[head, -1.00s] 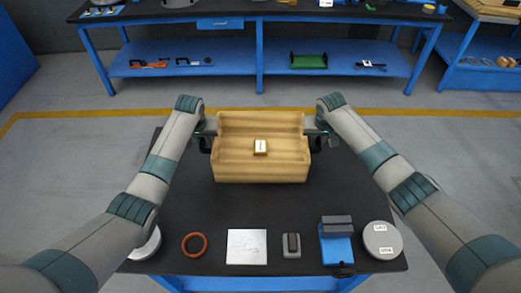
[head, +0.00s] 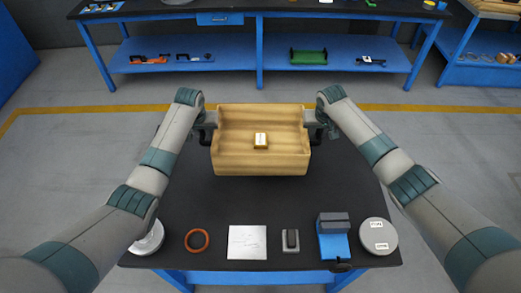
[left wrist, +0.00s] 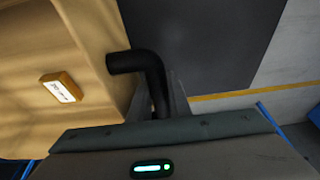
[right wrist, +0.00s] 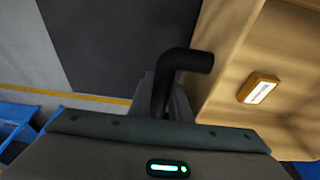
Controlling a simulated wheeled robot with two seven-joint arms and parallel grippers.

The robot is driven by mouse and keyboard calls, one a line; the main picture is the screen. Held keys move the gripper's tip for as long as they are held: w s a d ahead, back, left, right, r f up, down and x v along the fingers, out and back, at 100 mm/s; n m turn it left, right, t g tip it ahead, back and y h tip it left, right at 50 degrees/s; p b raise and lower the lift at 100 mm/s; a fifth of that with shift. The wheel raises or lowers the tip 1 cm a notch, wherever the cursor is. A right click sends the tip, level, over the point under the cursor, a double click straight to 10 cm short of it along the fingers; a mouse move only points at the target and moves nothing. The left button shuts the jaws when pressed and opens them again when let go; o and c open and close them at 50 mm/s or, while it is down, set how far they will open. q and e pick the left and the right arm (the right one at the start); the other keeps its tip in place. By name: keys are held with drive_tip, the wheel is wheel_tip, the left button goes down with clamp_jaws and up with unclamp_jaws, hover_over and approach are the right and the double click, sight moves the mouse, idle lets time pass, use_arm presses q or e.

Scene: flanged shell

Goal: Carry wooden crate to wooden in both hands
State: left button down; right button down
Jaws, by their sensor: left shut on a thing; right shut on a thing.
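The wooden crate (head: 261,162) is an open, light wood box over the far part of the dark table. A small wooden block with a white label (head: 261,140) lies inside it; the block also shows in the left wrist view (left wrist: 60,87) and the right wrist view (right wrist: 259,88). My left gripper (head: 207,133) is shut on the black bent handle (left wrist: 150,75) at the crate's left side. My right gripper (head: 317,132) is shut on the matching black handle (right wrist: 178,75) at its right side. The crate looks level. The fingertips are partly hidden by the handles.
On the near part of the dark table (head: 200,205) are an orange ring (head: 197,240), white paper (head: 247,241), a small grey device (head: 290,241), a blue vise (head: 333,240) and a round grey disc (head: 378,236). A blue workbench (head: 190,72) stands beyond the open floor.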

use_arm(q)
drive_tip(key=shift+r, duration=0.25)
use_arm(e)
drive_tip(key=shift+r, duration=0.25)
